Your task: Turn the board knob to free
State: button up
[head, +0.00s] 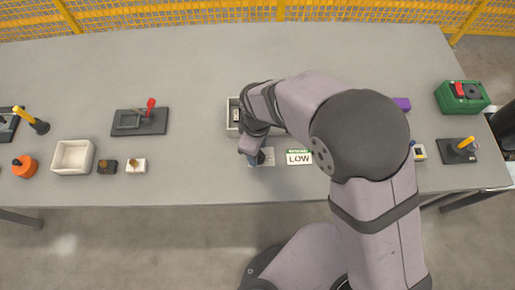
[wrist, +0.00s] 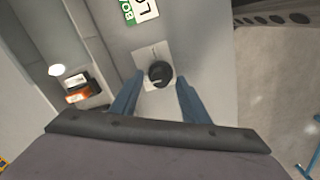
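The board knob (wrist: 160,74) is a round black knob on a light square plate (wrist: 151,57) in the wrist view. My gripper (wrist: 158,88) is open, with one blue finger on each side of the knob and gaps between. I cannot tell how far the fingertips are from it in depth. In the head view my gripper (head: 257,158) points down over the plate, and my arm hides most of the knob. A sign reading "LOW" (head: 299,157) with a green header lies right of the plate; part of it also shows in the wrist view (wrist: 143,9).
An open tray (head: 233,113) stands just behind my gripper, partly hidden by my arm. A green box (head: 462,97) and a lever base (head: 458,150) are at the right. A white bin (head: 73,157) and several small fixtures are at the left.

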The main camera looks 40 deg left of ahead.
jog(key=shift+r+b, duration=0.75)
jog(key=shift+r, duration=2.9)
